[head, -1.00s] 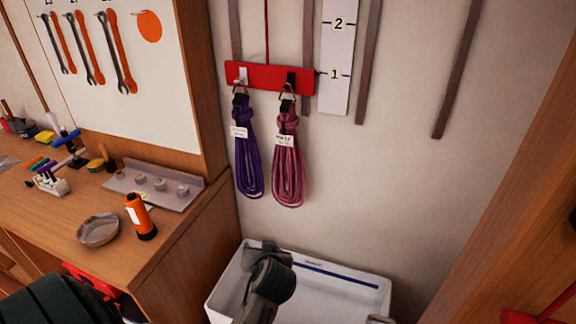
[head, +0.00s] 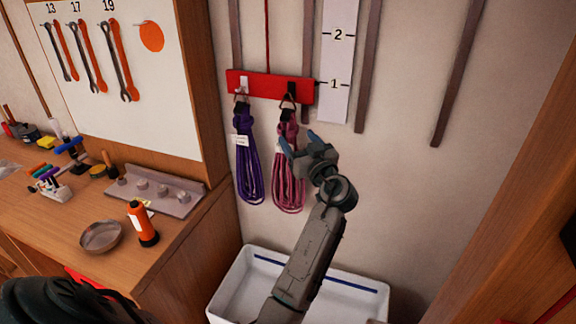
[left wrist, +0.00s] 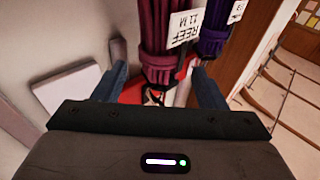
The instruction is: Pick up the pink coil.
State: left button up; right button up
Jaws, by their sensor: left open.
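The pink coil (head: 287,187) hangs from the right hook of a red rail (head: 262,84) on the wall. The left wrist view shows its upper part close up (left wrist: 151,28), with a white label reading REEF 11 M. My left gripper (head: 301,141) is open and empty in front of the coil's upper part, partly covering it. In the left wrist view its two blue fingers (left wrist: 160,72) stand either side of the pink coil's strap area; I cannot tell whether they touch it. My right gripper is not in view.
A purple coil (head: 249,165) hangs close on the left, and shows beside the pink one in the left wrist view (left wrist: 213,40). A white bin (head: 228,287) stands below. A wooden bench (head: 175,238) is at left.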

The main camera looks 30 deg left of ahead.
aim_at(293, 133)
pick_arm(q)
jog(key=shift+x, duration=0.8)
jog(key=shift+w+a+r+p, duration=0.1)
jog(key=shift+a+r+p, duration=0.1)
jog(key=shift+p, duration=0.25)
jog(key=p+x, duration=0.3)
jog(key=shift+w+a, duration=0.1)
jog(key=shift+a, duration=0.25)
jog(key=shift+w+a+f+p, duration=0.1)
jog(key=shift+w+a+p, duration=0.2)
jog(key=shift+a, duration=0.1)
jog(key=shift+d, duration=0.1)
jog(key=shift+c, duration=1.3)
jog(key=c, duration=1.1)
grip_shut()
